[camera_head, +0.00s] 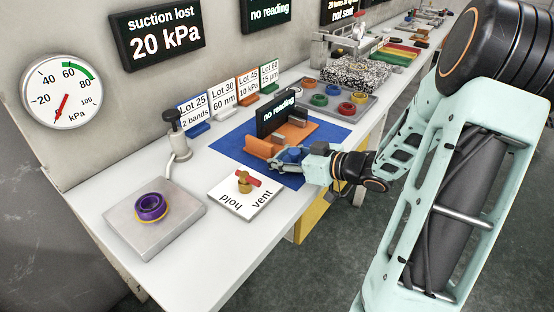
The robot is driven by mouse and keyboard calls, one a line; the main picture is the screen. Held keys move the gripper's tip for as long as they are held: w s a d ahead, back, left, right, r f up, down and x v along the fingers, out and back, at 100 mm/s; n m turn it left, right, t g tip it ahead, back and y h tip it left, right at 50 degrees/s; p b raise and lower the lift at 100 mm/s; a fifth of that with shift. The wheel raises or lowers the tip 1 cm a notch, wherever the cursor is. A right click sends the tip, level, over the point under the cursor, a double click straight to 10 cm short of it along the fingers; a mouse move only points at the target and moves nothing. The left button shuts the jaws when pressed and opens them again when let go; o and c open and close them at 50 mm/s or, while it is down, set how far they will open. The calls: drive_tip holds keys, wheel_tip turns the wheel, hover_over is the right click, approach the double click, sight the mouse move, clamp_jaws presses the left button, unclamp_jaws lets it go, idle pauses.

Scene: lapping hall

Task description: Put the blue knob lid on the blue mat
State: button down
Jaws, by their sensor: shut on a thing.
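The blue mat (228,144) lies flat on the white bench, with an orange stand (296,132) on it. My gripper (287,158) is low over the mat's front part, close to the front of the orange stand. It is shut on a small blue piece, which looks like the blue knob lid (291,154). The fingers hide much of the lid, and I cannot tell whether it touches the mat.
A white hold/vent plate (226,204) with a red-handled valve (245,182) lies just left of my gripper. A grey block (182,226) bears a purple ring (151,207). A tray (364,112) of coloured rings stands behind. A black display (276,114) stands by the orange stand.

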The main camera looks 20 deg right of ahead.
sight(298, 159)
drive_tip(key=shift+f, duration=0.5)
drive_tip(key=c, duration=1.1)
unclamp_jaws()
drive_tip(key=shift+r, duration=0.35)
drive_tip(key=p+v, duration=0.1)
drive_tip(key=v, duration=0.4)
drive_tip(key=p+v, duration=0.2)
drive_tip(key=v, duration=0.3)
drive_tip(key=shift+s+d+r, duration=0.15)
drive_tip(key=shift+s+r, duration=0.1)
drive_tip(key=shift+r, duration=0.1)
drive_tip(key=shift+s+d+r, duration=0.1)
drive_tip(key=shift+s+d, duration=0.3)
drive_tip(key=shift+s, duration=0.2)
